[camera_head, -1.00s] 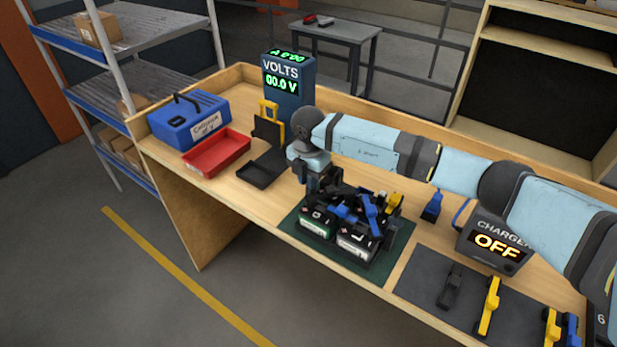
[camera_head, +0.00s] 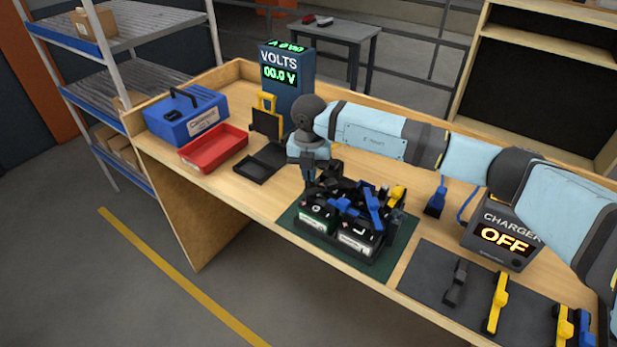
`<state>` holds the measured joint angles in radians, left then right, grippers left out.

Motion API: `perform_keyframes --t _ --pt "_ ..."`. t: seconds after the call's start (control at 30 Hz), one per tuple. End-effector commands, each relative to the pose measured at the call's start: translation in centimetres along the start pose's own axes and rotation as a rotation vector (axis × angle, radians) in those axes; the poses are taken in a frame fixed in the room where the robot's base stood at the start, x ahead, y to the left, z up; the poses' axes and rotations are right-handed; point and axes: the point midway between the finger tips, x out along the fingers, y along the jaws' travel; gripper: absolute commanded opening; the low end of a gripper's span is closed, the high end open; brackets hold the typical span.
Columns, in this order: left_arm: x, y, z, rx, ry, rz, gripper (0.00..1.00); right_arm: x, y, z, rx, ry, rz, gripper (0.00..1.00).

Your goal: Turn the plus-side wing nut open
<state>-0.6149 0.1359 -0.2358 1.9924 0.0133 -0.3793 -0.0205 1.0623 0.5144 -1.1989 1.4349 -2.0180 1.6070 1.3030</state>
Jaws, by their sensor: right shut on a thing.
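Two dark batteries, one with a green label (camera_head: 316,222) and one with a white label (camera_head: 358,241), stand side by side on the green mat (camera_head: 395,252). Blue, black and yellow clamp parts lie over their tops. My right gripper (camera_head: 313,186) points down at the back left of the batteries, at their tops. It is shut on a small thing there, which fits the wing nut. The nut itself is too small and hidden to make out. My left gripper is not in view.
A meter reading 00.0 V (camera_head: 288,82), a red tray (camera_head: 213,150) and a blue case (camera_head: 186,116) stand at the left. The charger (camera_head: 500,235) reads OFF at the right. A dark mat (camera_head: 425,285) holds several tools along the front.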

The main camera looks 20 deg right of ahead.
Motion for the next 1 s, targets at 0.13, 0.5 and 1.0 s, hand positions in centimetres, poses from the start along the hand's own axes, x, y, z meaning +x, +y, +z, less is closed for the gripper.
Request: perform_keyframes --t 0.13,0.5,1.0 --pt "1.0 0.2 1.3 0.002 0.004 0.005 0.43 0.4 -0.2 0.1 -0.140 -0.002 0.000 0.00" --pt "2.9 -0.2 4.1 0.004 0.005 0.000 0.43 0.4 -0.5 0.2 -0.491 -0.003 0.001 0.00" --pt "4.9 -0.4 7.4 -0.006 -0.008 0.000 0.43 0.2 -0.8 0.5 -0.932 -0.004 0.000 0.00"
